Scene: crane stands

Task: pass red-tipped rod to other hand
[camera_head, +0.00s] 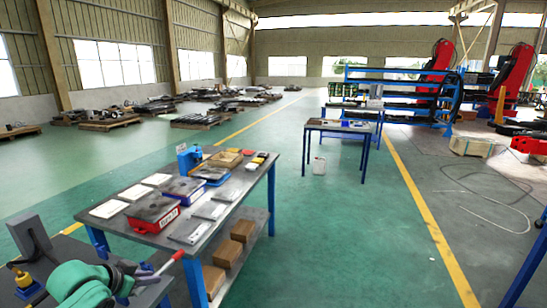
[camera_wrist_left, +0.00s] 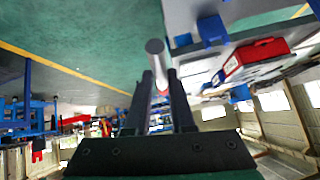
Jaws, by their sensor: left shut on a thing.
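The red-tipped rod (camera_head: 170,262) is at the lower left of the head view, its red end pointing up and to the right. In the left wrist view the rod (camera_wrist_left: 156,58) shows as a grey cylinder seen nearly end-on, with a bit of red between the fingers. My left gripper (camera_head: 143,276) is shut on the rod. In the left wrist view its dark fingers (camera_wrist_left: 164,98) lie on both sides of the rod. The hold in the head view is small and partly hidden by my green arm. My right gripper is in neither view.
A long grey table (camera_head: 232,205) with boxes, plates and a blue device (camera_head: 188,160) stands just beyond the rod. A grey upright piece (camera_head: 30,236) and a yellow-topped item (camera_head: 22,279) stand at the lower left. Open green floor (camera_head: 340,235) lies to the right.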

